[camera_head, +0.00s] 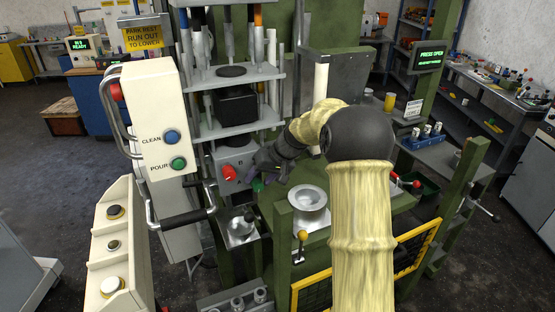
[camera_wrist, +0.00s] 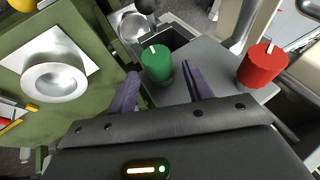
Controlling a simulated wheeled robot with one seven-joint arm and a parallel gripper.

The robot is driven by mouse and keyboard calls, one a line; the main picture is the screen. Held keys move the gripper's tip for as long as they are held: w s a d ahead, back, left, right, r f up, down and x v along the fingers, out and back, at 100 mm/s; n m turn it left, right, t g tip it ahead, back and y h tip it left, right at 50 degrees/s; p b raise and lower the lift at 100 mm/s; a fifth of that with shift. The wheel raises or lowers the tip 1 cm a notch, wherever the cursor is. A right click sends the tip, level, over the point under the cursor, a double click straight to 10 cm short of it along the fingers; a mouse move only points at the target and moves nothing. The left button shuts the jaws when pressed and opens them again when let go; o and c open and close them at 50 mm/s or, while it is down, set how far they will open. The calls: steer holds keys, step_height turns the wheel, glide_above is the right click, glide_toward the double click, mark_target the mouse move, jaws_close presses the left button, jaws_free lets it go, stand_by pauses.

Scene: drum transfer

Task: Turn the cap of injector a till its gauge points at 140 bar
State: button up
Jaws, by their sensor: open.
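A green cap (camera_wrist: 156,64) with a white pointer line on top stands on a grey block (camera_wrist: 222,62) in the wrist view. A red cap (camera_wrist: 262,65) with a similar white line stands to its right. Both also show in the head view, red (camera_head: 229,173) and green (camera_head: 257,185). My gripper (camera_wrist: 160,72) is open, its purple fingers on either side of the green cap's near side; I cannot tell if they touch it. In the head view my gripper (camera_head: 262,168) is small and partly hidden beside the block. No label or readable gauge shows which cap belongs to injector a.
A metal cup on a plate (camera_wrist: 55,80) lies left of the block in the wrist view. A white panel with CLEAN and POUR buttons (camera_head: 162,120) stands left in the head view. A black bar handle (camera_head: 185,219) juts out below it. Green posts (camera_head: 283,240) stand close to my arm.

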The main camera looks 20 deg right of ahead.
steer(key=b+v, duration=0.2)
steer(key=v, duration=1.4)
steer(key=shift+b, duration=0.3)
